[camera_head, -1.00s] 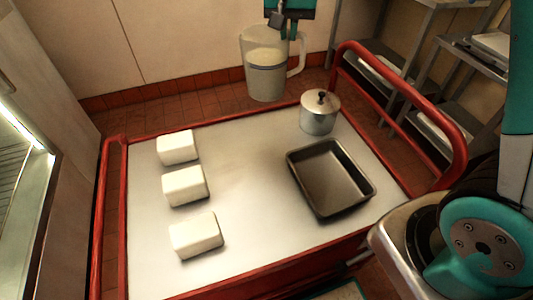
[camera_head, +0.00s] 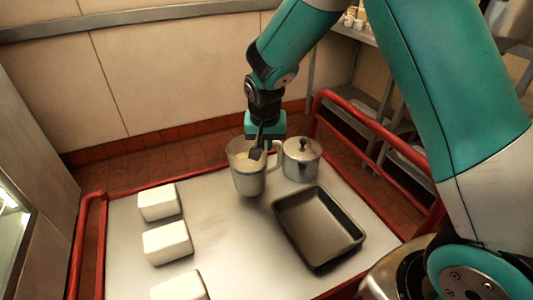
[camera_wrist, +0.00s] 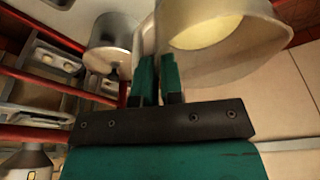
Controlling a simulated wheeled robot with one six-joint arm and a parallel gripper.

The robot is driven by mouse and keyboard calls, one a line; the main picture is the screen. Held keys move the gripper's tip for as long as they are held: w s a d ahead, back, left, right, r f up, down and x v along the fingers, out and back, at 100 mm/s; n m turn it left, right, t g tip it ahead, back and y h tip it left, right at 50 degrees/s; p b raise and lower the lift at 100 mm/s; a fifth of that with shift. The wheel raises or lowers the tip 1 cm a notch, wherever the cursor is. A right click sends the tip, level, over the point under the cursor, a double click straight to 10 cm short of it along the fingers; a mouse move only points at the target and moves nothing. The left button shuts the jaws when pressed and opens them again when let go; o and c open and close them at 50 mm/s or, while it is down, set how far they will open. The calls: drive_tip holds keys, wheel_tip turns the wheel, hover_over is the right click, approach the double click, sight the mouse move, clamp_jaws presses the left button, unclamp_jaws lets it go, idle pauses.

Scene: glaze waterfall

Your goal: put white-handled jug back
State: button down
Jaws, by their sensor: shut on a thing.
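The jug (camera_head: 247,178) is clear-walled with a white handle and pale contents. It is upright at the far edge of the cart's top in the head view, left of a lidded metal pot. My gripper (camera_head: 262,150) is at the jug's back right, shut on its handle. I cannot tell whether the jug's base touches the cart top (camera_head: 225,225). In the wrist view the jug (camera_wrist: 215,45) fills the upper right, and the fingers of my gripper (camera_wrist: 158,80) close on the handle; part of the handle is hidden.
The lidded metal pot (camera_head: 301,160) stands close to the jug's right. A dark empty baking tin (camera_head: 318,228) lies in front of it. Several white blocks (camera_head: 167,243) line the left side. Red rails (camera_head: 375,130) edge the cart. The top's middle is clear.

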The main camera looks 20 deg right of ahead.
sight(266, 154)
drive_tip(key=shift+s+x, duration=0.2)
drive_tip(key=shift+x, duration=0.7)
drive_tip(key=shift+s+x, duration=0.15)
drive_tip(key=shift+x, duration=0.7)
drive_tip(key=shift+a+f, duration=0.15)
drive_tip(key=shift+a, duration=0.05)
drive_tip(key=c, duration=1.3)
unclamp_jaws()
drive_tip(key=shift+f, duration=0.1)
drive_tip(key=shift+o, duration=0.2)
drive_tip(key=v, duration=1.3)
drive_tip(key=s+a+r+n+y, duration=0.1)
drive_tip(key=s+n, duration=0.3)
drive_tip(key=s, duration=0.4)
drive_tip(key=s+a+r+n+g+y, duration=0.1)
drive_tip(key=s+a+r+n+y, duration=0.1)
drive_tip(key=s, duration=0.7)
drive_tip(key=s+a+r+n+g+y, duration=0.1)
drive_tip(key=s+a+r+n, duration=0.3)
drive_tip(key=s, duration=0.5)
drive_tip(key=shift+r+n+y, duration=0.45)
drive_tip(key=shift+n+y, duration=0.25)
drive_tip(key=shift+n, duration=0.4)
drive_tip(key=shift+s, duration=0.1)
